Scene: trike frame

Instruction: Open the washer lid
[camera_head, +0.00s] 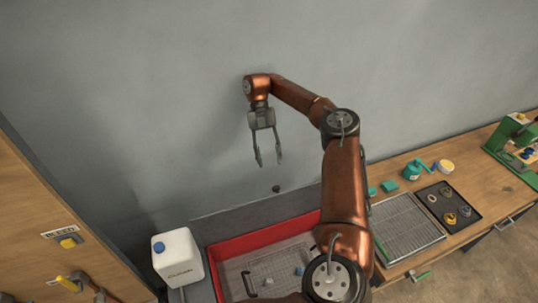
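The washer is a red-rimmed tub (232,246) at the bottom middle, partly hidden by my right arm. Its inside is uncovered, showing a wire basket (283,265) with small parts. A dark grey panel (250,217) stands along the tub's back edge against the wall and looks like the raised lid. A small dark knob (276,188) shows just above it. My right gripper (269,164) is open and empty, fingers pointing down, above the knob and apart from the panel. My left gripper is not in view.
A white jug (178,257) with a blue cap stands left of the tub. Right of it, a wooden bench (477,183) carries a wire rack (405,228), a dark parts tray (447,207) and a teal can (413,169). A wooden cabinet (35,225) stands at the left.

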